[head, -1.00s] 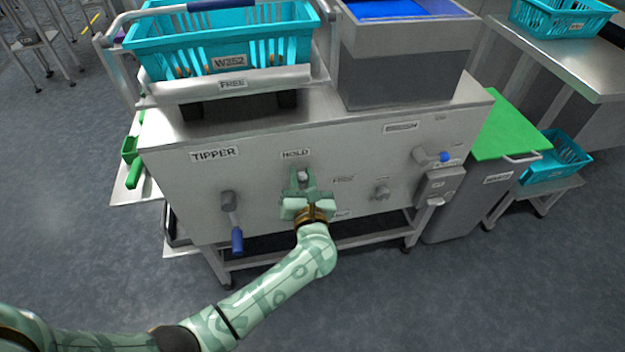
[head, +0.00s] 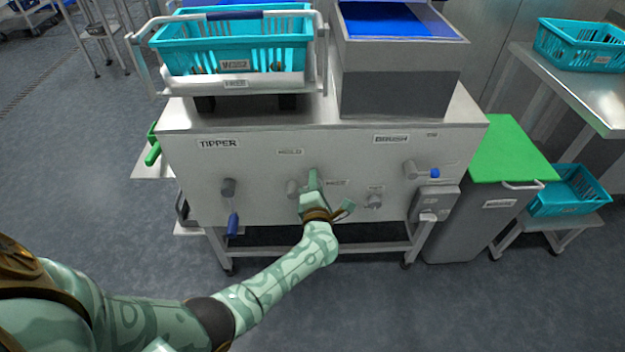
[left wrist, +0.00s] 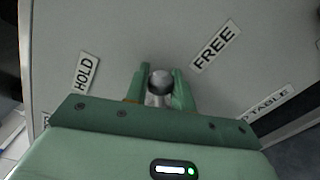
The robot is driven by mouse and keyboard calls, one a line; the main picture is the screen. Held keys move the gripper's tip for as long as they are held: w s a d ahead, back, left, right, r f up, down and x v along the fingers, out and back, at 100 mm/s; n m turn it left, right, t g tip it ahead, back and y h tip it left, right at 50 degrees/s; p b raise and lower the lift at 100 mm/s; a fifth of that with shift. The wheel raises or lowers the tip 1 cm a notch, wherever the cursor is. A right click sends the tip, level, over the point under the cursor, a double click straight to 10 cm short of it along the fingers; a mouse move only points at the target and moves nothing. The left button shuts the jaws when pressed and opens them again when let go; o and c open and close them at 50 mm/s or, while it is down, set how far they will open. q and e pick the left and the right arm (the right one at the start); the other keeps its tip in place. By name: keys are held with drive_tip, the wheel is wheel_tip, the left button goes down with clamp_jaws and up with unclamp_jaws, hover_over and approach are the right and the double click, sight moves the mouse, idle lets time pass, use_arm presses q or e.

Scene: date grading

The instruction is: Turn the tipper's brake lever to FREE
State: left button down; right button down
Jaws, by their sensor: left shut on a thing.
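The grey brake lever shows in the left wrist view as a rounded end (left wrist: 160,80) between my left gripper's green fingers. My left gripper (head: 314,183) is shut on it, at the front panel of the steel machine. In the head view a grey hub (head: 293,187) shows just left of the gripper, and the gripper covers most of the lever. The HOLD label (left wrist: 87,73) is left of the fingers and the FREE label (left wrist: 215,47) is upper right in the wrist view. The lever's exact angle is hard to tell. My right gripper is not in view.
A blue-handled lever (head: 232,222) hangs under the TIPPER label (head: 219,143). To the right are a small knob (head: 374,200) and a blue-tipped lever (head: 434,173). A turquoise crate (head: 232,42) sits on top. A green-lidded bin (head: 500,203) stands at right.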

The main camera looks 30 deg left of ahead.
use_arm(q)
drive_tip(key=shift+w+d+f+m+b, duration=0.1)
drive_tip(key=shift+d+f+m+b, duration=0.15)
drive_tip(key=shift+f+m, duration=0.65)
drive_tip(key=shift+w+d+f+m+b, duration=0.1)
drive_tip(key=shift+f+m+b, duration=0.3)
drive_tip(key=shift+m, duration=0.85)
drive_tip(key=shift+w+d+f+m+b, duration=0.1)
drive_tip(key=shift+d+f+m, duration=0.1)
drive_tip(key=shift+f+m, duration=0.75)
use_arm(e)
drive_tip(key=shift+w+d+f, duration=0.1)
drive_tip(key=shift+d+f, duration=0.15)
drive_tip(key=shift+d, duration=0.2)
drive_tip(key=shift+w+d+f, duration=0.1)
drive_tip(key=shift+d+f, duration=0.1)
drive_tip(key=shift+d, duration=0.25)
use_arm(q)
drive_tip(key=shift+r, duration=0.1)
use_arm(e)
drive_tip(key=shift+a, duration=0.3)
use_arm(q)
drive_tip(key=c, duration=1.2)
unclamp_jaws()
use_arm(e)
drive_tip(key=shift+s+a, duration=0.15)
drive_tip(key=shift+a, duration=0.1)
